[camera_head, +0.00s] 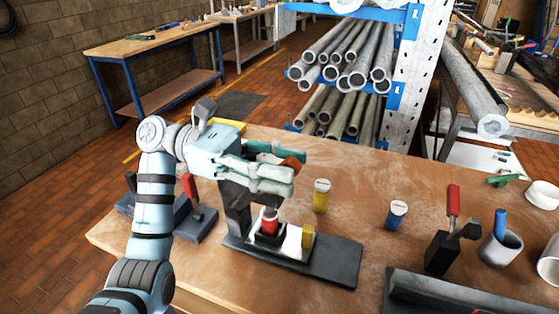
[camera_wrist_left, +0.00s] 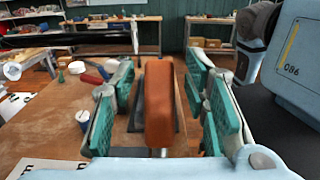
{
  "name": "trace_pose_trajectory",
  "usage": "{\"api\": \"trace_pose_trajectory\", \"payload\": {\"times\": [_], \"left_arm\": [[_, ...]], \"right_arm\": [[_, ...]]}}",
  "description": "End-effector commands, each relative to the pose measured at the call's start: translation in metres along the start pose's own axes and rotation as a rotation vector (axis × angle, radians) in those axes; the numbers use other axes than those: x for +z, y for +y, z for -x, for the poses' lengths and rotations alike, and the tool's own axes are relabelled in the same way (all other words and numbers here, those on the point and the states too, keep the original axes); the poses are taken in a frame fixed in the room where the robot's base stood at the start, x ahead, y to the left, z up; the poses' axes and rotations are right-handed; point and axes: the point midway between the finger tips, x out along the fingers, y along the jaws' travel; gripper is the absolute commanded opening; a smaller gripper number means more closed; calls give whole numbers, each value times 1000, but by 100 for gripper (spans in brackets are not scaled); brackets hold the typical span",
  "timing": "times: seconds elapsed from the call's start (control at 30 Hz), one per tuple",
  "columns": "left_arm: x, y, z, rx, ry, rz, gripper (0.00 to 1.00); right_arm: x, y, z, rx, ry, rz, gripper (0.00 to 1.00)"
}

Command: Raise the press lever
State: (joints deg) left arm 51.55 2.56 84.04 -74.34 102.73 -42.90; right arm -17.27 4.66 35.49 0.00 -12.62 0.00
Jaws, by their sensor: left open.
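The press stands on the wooden table in the head view, with a dark upright frame (camera_head: 237,208) on a long dark base plate (camera_head: 338,262). Its lever has an orange-brown handle; the handle's end (camera_head: 296,161) shows past my fingers, and its length (camera_wrist_left: 160,105) shows in the left wrist view. My left gripper (camera_head: 280,168) is above the press, with green-padded fingers open on either side of the handle. In the wrist view, gaps show between handle and pads. The gripper hides much of the lever and upper press. A red cylinder (camera_head: 269,221) sits under the press head. My right gripper is out of view.
A red-handled tool in a black block (camera_head: 441,252) and a grey cup (camera_head: 499,248) stand right. A red-handled device (camera_head: 198,222) is left of the press.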

Motion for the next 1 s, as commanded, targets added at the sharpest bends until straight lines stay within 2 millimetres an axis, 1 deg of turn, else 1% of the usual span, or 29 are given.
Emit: {"api": "trace_pose_trajectory", "payload": {"times": [0.2,0.27,0.4,0.47,0.5,0.8,1.0], "left_arm": [[-1,0,0,0,0,0,42],[-1,0,0,0,0,0,34],[-1,0,0,0,1,0,11],[-1,0,0,1,0,0,2],[0,0,0,1,0,0,0],[0,0,1,3,-4,0,0],[2,-3,15,23,-48,-1,0]], "right_arm": [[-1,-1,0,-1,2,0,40],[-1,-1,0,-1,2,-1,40],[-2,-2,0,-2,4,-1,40],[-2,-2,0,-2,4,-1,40],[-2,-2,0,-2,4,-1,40],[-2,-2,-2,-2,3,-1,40],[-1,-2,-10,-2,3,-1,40]]}}
